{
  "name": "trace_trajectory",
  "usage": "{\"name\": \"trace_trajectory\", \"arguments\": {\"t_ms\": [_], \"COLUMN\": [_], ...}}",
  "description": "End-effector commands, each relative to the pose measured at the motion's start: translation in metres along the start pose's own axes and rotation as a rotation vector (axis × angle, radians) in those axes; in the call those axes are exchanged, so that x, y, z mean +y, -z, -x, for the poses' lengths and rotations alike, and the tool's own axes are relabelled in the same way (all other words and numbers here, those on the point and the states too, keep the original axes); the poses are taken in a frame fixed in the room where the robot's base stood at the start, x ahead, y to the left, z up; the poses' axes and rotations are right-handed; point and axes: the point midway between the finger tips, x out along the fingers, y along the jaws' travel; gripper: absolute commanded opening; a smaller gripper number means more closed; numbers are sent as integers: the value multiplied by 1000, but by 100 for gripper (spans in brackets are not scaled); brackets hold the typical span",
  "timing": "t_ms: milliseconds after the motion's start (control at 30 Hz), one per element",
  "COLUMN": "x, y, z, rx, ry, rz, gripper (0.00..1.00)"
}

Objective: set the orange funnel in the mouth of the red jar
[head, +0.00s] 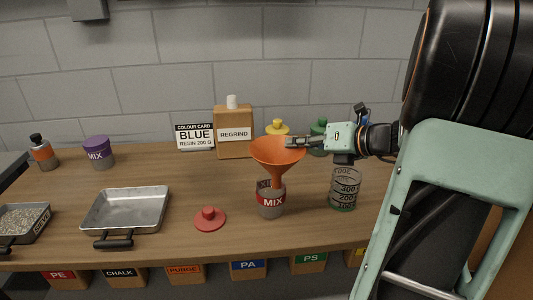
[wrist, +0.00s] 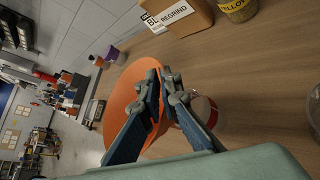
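The orange funnel (head: 276,153) is wide end up, its spout pointing down at the red jar (head: 271,202), a clear jar with a red MIX band. The spout's lower end overlaps the jar's mouth in the head view; I cannot tell how far it is inside. My gripper (head: 292,142) reaches in from the right and is closed on the funnel's rim. In the wrist view the fingers of my gripper (wrist: 160,82) pinch the edge of the funnel (wrist: 122,100). The red jar (wrist: 207,108) shows partly behind the fingers there.
A red lid (head: 209,218) lies left of the jar. A clear graduated beaker (head: 344,188) stands to the right. A regrind box (head: 233,147), a blue colour card (head: 195,137) and yellow- and green-lidded jars stand behind. A metal tray (head: 127,210) is at left.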

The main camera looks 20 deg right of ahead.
Motion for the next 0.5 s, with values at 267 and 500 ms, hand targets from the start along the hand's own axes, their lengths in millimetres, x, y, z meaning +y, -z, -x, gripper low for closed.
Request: {"name": "trace_trajectory", "arguments": {"t_ms": [267, 500], "x": [-17, -32], "y": [9, 24], "z": [-30, -46], "rx": [0, 1], "ry": [-1, -1], "rz": [1, -3], "gripper": [0, 0]}}
